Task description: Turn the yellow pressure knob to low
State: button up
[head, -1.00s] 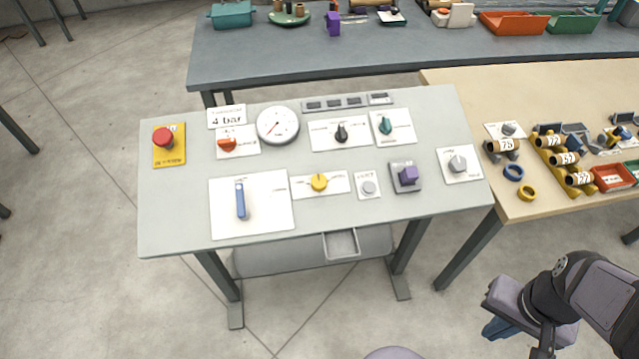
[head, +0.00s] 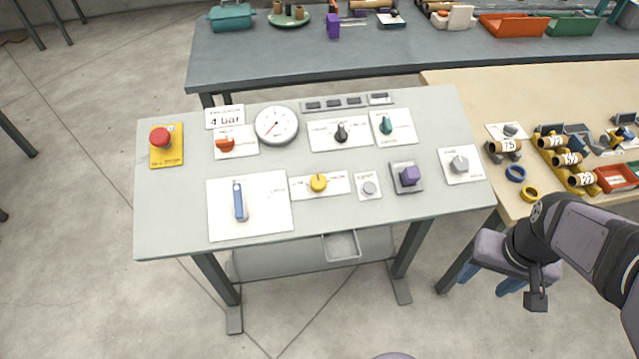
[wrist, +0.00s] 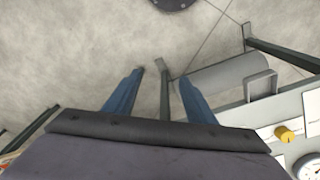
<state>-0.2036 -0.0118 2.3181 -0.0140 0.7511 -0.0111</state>
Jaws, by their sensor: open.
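The yellow pressure knob (head: 318,183) sits on a white label plate (head: 335,184) in the middle of the light grey panel table (head: 160,225). Its pointer appears to face up, away from the table's front edge. My gripper (head: 490,283) is at the lower right, off the table's front right corner and well apart from the knob. In the wrist view my gripper (wrist: 160,80) has its two blue fingers spread with nothing between them. The yellow knob also shows in the wrist view (wrist: 284,133) at the lower right, with part of its plate.
Near the knob are a blue lever (head: 239,200), a grey button (head: 368,188), a purple knob (head: 409,176), a black knob (head: 341,133) and a gauge (head: 277,125). A red emergency button (head: 161,138) is at left. A wooden table (head: 470,95) stands right.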

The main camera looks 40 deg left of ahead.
jog(key=w+a+n+b, duration=0.25)
jog(key=w+a, duration=0.35)
jog(key=a, duration=0.4)
jog(key=n+t+y+b, duration=0.2)
jog(key=n+y+b, duration=0.1)
jog(key=n+b, duration=0.3)
send_near(319, 182)
jog(key=f+p, duration=0.1)
jog(key=shift+n, duration=0.45)
jog(key=shift+p+x, duration=1.1)
jog(key=shift+x, duration=2.85)
jog(key=shift+w+a+r, duration=0.1)
jog(key=shift+w, duration=0.05)
jog(key=c, duration=1)
